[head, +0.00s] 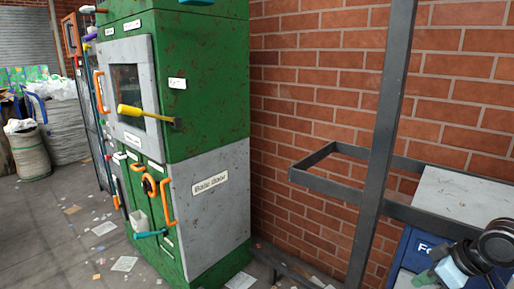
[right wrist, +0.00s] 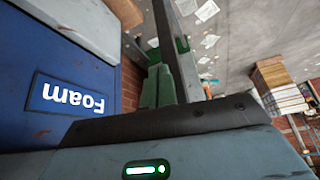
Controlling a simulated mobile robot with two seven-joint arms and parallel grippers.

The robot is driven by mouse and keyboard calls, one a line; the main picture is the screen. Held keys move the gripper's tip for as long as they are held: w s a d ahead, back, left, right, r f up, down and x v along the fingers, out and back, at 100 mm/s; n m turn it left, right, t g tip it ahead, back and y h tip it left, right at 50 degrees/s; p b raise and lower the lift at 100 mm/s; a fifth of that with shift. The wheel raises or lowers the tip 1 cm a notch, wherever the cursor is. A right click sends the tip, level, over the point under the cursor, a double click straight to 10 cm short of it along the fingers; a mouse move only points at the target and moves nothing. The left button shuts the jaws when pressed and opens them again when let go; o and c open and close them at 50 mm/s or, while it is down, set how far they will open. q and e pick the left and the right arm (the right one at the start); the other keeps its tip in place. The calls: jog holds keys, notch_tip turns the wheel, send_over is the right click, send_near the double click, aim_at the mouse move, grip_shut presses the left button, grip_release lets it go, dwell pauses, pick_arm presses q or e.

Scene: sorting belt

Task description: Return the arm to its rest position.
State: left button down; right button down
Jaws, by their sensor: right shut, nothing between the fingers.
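My right arm enters the head view at the lower right corner, with a dark round joint and a pale blue-grey wrist. Its gripper (head: 428,278) is small and partly cut off there, shut and empty, in front of a blue bin (head: 409,249) below a metal frame. In the right wrist view the blue bin (right wrist: 50,60) fills the left side, close to the wrist, with a white "Foam" label upside down. My left gripper is not in view.
A green and grey cabinet (head: 215,125) with handles and a yellow lever stands left of centre. A dark metal frame (head: 385,140) stands before the brick wall (head: 300,95). Filled sacks (head: 28,150) stand far left. Scraps litter the floor. Stacked boxes (right wrist: 280,88) show at right in the wrist view.

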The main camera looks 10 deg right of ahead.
jog(key=s+a+f+m, duration=0.15)
jog(key=s+f, duration=0.25)
jog(key=f, duration=0.4)
jog(key=s+a+f+t, duration=0.1)
jog(key=s+a+f, duration=0.25)
jog(key=f, duration=0.45)
jog(key=s+a+f+m, duration=0.1)
jog(key=s+f, duration=0.3)
jog(key=f, duration=0.4)
jog(key=s+a+f+t, duration=0.1)
jog(key=s+a+f, duration=0.2)
jog(key=a, duration=0.6)
jog(key=s+a+f+t, duration=0.1)
jog(key=s+a+f, duration=0.2)
jog(key=s+a, duration=0.5)
jog(key=shift+s+a+f+h+p, duration=0.15)
jog(key=shift+s+a+h+p, duration=0.15)
jog(key=shift+a, duration=0.95)
jog(key=shift+s+d, duration=0.1)
